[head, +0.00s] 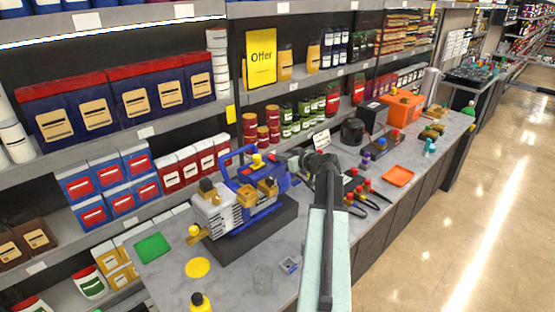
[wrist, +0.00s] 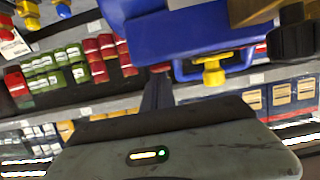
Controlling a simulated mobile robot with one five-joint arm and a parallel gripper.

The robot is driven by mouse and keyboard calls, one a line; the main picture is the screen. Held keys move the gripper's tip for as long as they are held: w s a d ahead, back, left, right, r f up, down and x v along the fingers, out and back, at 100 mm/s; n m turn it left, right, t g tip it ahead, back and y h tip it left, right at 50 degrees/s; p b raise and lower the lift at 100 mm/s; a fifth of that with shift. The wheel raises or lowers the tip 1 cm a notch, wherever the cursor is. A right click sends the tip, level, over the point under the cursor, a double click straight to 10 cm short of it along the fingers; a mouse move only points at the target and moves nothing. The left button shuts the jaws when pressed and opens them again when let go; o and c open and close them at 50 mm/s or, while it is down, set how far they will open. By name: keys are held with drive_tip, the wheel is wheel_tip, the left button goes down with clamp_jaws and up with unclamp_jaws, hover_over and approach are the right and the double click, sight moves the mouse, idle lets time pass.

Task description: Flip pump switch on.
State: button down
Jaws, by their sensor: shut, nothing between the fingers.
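The vacuum pump (head: 222,212), with a grey finned housing, a blue body and handle, and brass and yellow fittings, stands on a dark base (head: 258,237) on the counter. In the wrist view its blue body (wrist: 190,38) fills the upper middle, with a yellow knob (wrist: 212,72) below it. I cannot make out the pump switch for certain. My gripper (head: 281,157) is near the pump's right end, by the blue handle. Its dark fingers (wrist: 157,92) are shut and empty in the wrist view, close to the blue body; contact cannot be told.
Tools and an orange tray (head: 397,176) lie to the right. Stocked shelves stand close behind; open floor lies at right.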

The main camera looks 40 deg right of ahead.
drive_tip(key=shift+w+a+r+p, duration=0.15)
drive_tip(key=shift+a+r+p, duration=0.05)
drive_tip(key=shift+r+p, duration=0.5)
drive_tip(key=shift+r, duration=0.3)
wheel_tip(320, 180, up, 5)
drive_tip(key=p, duration=0.5)
drive_tip(key=s, duration=1)
drive_tip(key=shift+s+a+f, duration=0.15)
drive_tip(key=shift+s+f, duration=0.05)
